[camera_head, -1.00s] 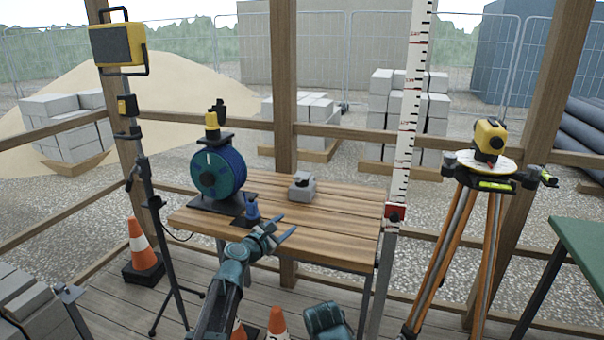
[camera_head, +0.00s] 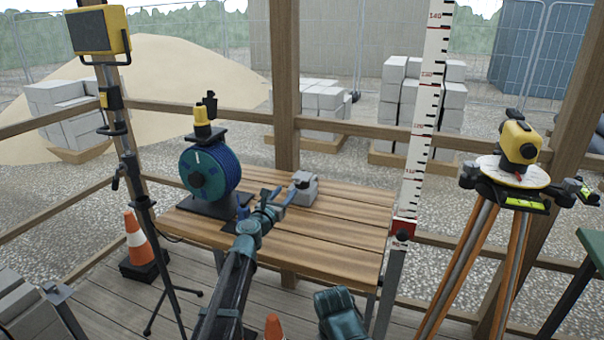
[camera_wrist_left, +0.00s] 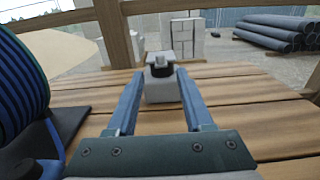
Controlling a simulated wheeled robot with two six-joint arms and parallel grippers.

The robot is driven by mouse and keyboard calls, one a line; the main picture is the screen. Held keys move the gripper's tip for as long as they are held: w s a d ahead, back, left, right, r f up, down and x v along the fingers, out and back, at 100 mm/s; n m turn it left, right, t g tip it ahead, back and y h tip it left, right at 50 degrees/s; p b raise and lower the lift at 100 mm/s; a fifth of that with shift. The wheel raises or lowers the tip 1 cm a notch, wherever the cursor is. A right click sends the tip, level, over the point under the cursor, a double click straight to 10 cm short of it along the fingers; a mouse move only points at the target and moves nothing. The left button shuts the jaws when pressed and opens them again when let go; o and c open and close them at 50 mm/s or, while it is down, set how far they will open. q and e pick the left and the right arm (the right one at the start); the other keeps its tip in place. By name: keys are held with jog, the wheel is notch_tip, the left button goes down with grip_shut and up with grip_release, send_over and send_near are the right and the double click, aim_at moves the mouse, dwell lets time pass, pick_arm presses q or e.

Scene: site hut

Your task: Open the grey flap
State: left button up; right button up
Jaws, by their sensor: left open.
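A small grey box (camera_head: 304,192) stands on the wooden table. A grey piece on its top, which looks like the flap (camera_wrist_left: 161,67), sits above a dark band; how far it is open I cannot tell. My left gripper (camera_head: 277,196) is open and empty just in front and left of the box. In the left wrist view the box (camera_wrist_left: 161,91) stands straight ahead, between and beyond the two open fingers (camera_wrist_left: 160,76). I see no contact.
A blue cable reel (camera_head: 210,172) on a dark base stands left of my left gripper, close beside it. The wooden table (camera_head: 345,222) is bare to the right. A red-and-white staff (camera_head: 425,120) rises at its right edge. A tripod with a yellow instrument (camera_head: 518,142) stands farther right.

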aim_at(301, 177)
pick_arm(q)
jog(key=x, duration=1.3)
jog(key=shift+w+d, duration=0.15)
jog(key=shift+w, duration=0.2)
jog(key=shift+c, duration=0.2)
grip_shut()
dwell(0.7)
